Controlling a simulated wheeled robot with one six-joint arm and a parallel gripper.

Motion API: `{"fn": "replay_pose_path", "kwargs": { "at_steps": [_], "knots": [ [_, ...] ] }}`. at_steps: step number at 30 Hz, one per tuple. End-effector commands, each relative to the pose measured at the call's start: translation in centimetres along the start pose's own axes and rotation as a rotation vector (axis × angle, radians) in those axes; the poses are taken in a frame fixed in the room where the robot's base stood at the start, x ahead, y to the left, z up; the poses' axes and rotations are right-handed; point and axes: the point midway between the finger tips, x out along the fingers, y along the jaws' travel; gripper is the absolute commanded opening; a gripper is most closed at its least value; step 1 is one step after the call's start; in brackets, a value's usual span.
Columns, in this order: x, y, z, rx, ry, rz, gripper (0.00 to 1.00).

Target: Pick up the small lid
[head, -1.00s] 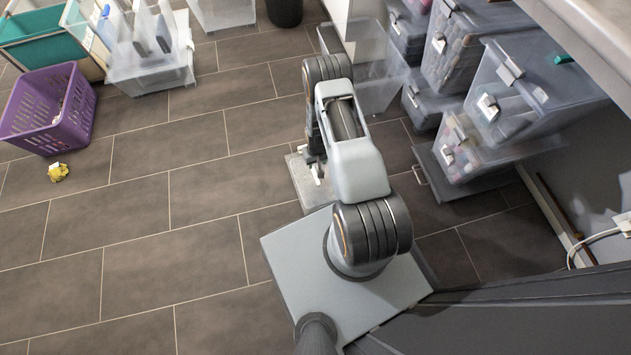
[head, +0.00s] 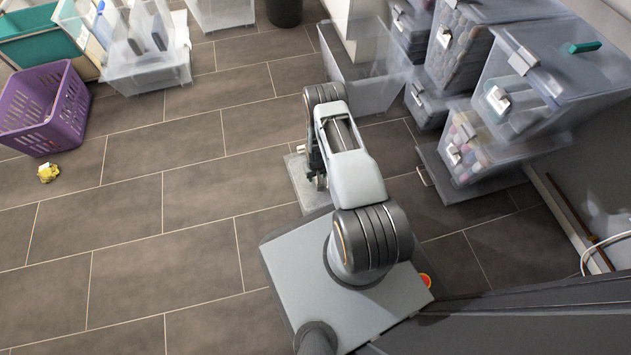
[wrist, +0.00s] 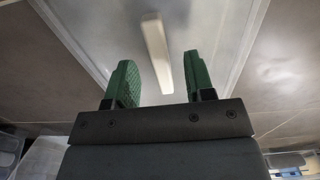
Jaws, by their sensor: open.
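A flat, pale grey panel, which looks like the small lid (head: 300,180), lies on the tiled floor beside my base, partly hidden by my arm in the head view. In the wrist view the lid (wrist: 100,30) fills the middle, with a raised rim and a long off-white bar handle (wrist: 155,45). My gripper (wrist: 158,60) is open and empty. Its two green fingers show on either side of the handle in the picture; they appear apart from it, and the remaining distance is hard to tell. In the head view my gripper (head: 318,180) hangs over the lid, mostly hidden.
Clear bins with contents (head: 490,150) are stacked at the right, above a dark grey tray or lid (head: 430,170). An empty clear bin (head: 365,85) stands behind my arm. A purple basket (head: 45,125) and a small yellow item (head: 48,173) are at the left. Left floor is mostly free.

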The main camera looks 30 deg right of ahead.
Motion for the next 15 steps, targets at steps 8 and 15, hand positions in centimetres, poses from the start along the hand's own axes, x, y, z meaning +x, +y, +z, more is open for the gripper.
{"fn": "replay_pose_path", "kwargs": {
  "at_steps": [8,15],
  "knots": [
    [1.82,0.00,0.01,0.000,0.000,0.000,0.49],
    [1.78,0.00,0.02,0.000,0.000,0.000,0.36]
  ]
}}
